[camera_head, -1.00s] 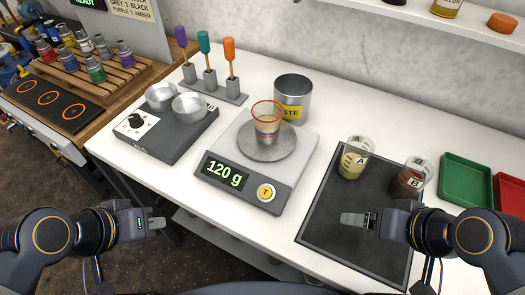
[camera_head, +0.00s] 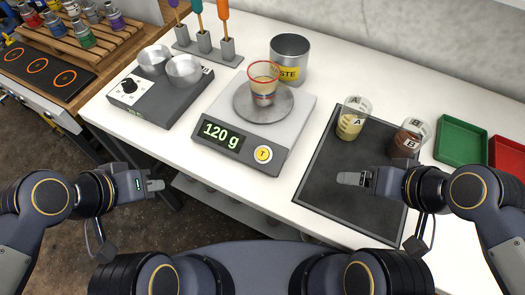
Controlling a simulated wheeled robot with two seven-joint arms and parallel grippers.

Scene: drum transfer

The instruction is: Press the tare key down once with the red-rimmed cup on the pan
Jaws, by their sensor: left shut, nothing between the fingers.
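The red-rimmed cup (camera_head: 263,82) stands upright on the round pan (camera_head: 264,103) of the scale, with some contents low in it. The round yellow tare key marked T (camera_head: 263,154) sits on the scale's front face, uncovered. My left gripper (camera_head: 156,185) is shut and empty, left of the scale and in front of the table edge. My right gripper (camera_head: 344,178) is over the dark mat, right of the scale, apart from everything; its jaw gap is unclear.
A waste can (camera_head: 290,57) stands behind the scale. A hotplate with two metal bowls (camera_head: 162,103) is to the left. Cups A (camera_head: 351,122) and B (camera_head: 405,146) stand on the dark mat (camera_head: 330,190). Green (camera_head: 460,140) and red (camera_head: 506,158) trays are at right.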

